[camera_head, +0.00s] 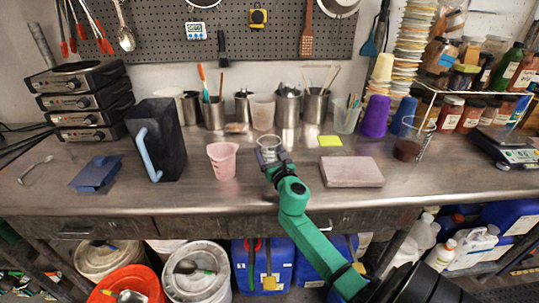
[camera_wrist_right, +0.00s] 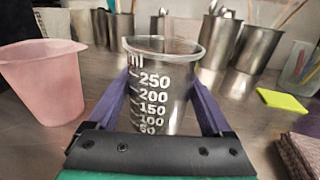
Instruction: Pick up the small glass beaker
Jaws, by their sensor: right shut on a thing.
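The small glass beaker (camera_head: 269,143) is clear with white volume marks and stands upright on the metal counter in the head view. It fills the middle of the right wrist view (camera_wrist_right: 162,80). My right gripper (camera_head: 272,161) reaches it from the front. Its two purple fingers (camera_wrist_right: 158,105) lie on either side of the beaker and are shut on it. The beaker's base is hidden behind the gripper, so I cannot tell whether it touches the counter. My left gripper is not in view.
A pink plastic beaker (camera_head: 223,161) stands just left of the glass beaker. A folded pinkish cloth (camera_head: 351,172) and a yellow-green note (camera_head: 330,141) lie to the right. Metal canisters (camera_head: 288,108) line the back.

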